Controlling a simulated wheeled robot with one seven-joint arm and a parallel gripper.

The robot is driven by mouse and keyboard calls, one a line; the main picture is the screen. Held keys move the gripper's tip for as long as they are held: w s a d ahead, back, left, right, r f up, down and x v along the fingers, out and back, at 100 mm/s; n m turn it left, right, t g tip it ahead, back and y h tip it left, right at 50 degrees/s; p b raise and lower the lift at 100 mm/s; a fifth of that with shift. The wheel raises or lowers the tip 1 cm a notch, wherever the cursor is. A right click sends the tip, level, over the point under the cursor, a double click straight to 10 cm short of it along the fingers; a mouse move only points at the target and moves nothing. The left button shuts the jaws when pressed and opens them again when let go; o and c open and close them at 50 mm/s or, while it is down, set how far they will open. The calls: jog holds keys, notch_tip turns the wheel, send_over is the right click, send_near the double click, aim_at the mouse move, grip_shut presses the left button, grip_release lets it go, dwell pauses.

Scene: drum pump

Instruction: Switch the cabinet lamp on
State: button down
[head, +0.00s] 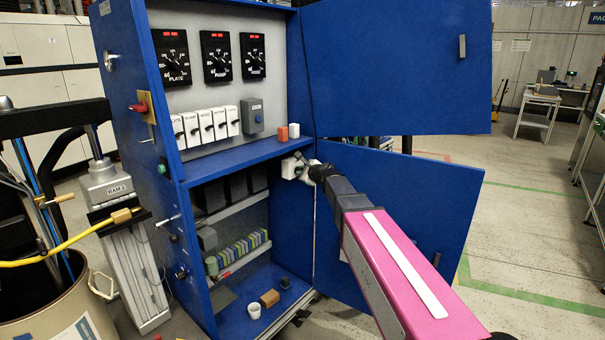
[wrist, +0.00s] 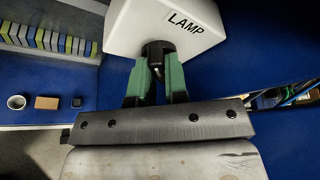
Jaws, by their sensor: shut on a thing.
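The blue cabinet (head: 133,95) stands with its upper and lower doors open. A white box marked LAMP (wrist: 165,28) fills the top middle of the wrist view; it also shows in the head view, under the shelf edge by the lower opening (head: 291,168). A black switch knob (wrist: 156,50) sits on its near face. My gripper (wrist: 155,84) has its green fingers shut on the knob, one on each side. In the head view my gripper (head: 310,175) reaches the box, and its dark body partly hides the contact. The lower compartment looks dim.
The open lower door (head: 400,205) stands close beside my arm, with the upper door (head: 400,70) above. A white cup (head: 254,310), a brown block (head: 269,298) and a dark piece (head: 285,283) sit on the cabinet floor. Orange and white blocks stand on the shelf (head: 230,157).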

dwell(0.3)
jog(key=c, duration=1.1)
grip_release()
jog(key=shift+c, duration=0.2)
jog(key=shift+s+d, duration=0.1)
jog(key=v, duration=1)
jog(key=shift+s+d, duration=0.2)
jog(key=shift+s, duration=0.05)
